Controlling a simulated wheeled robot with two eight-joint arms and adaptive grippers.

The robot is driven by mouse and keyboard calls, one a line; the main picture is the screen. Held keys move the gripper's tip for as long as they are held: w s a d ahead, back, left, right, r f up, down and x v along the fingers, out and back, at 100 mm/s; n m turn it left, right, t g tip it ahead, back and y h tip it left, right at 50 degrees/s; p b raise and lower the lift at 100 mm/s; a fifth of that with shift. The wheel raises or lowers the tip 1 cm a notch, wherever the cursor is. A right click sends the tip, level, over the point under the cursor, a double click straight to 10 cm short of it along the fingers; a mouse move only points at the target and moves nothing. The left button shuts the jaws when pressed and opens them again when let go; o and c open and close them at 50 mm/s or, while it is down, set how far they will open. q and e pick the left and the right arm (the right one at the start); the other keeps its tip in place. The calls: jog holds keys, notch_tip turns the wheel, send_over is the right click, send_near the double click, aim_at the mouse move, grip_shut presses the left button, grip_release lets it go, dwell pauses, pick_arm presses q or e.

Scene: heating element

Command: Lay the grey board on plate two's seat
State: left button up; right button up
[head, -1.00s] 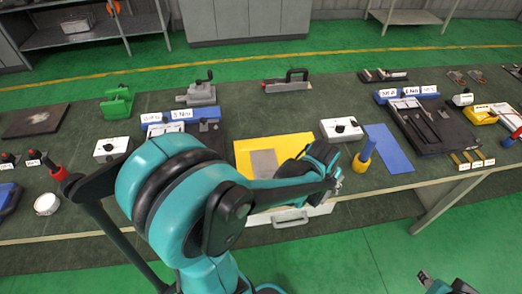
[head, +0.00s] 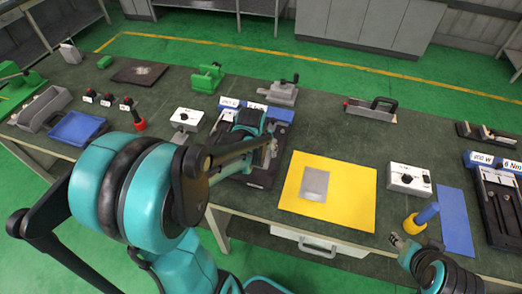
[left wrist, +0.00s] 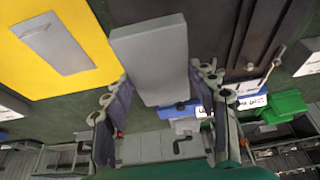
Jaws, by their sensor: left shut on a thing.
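My left gripper (head: 266,152) is over the left dark plate fixture (head: 262,180) in the head view. In the left wrist view its two fingers (left wrist: 160,100) are shut on a grey board (left wrist: 150,55), which sticks out ahead of them. The board in its grip is not clear in the head view. Another flat grey rectangle (head: 315,184) lies on the yellow mat (head: 350,200). A second dark plate fixture (head: 507,205) is at the right edge. I cannot read which fixture is plate two. My right gripper (head: 400,243) is low on the right; its jaw state is unclear.
White control boxes (head: 409,180) and (head: 187,121) stand near the fixtures. Grey clamps (head: 282,92) and a handled block (head: 370,109) are behind.

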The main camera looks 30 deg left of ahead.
pick_arm(q)
jog(key=w+a+f, duration=0.1)
jog(key=w, duration=0.1)
jog(key=w+a+f+b, duration=0.1)
jog(key=w+f, duration=0.1)
jog(key=w+a+f, duration=0.1)
jog(key=shift+w+a+f+b, duration=0.15)
jog(key=shift+w+a+b, duration=0.15)
jog(key=shift+w, duration=0.1)
jog(key=shift+f+b, duration=0.75)
jog(key=shift+f, duration=1.25)
jog(key=shift+r, duration=0.1)
jog(key=o, duration=1.1)
jog(key=shift+f, duration=0.2)
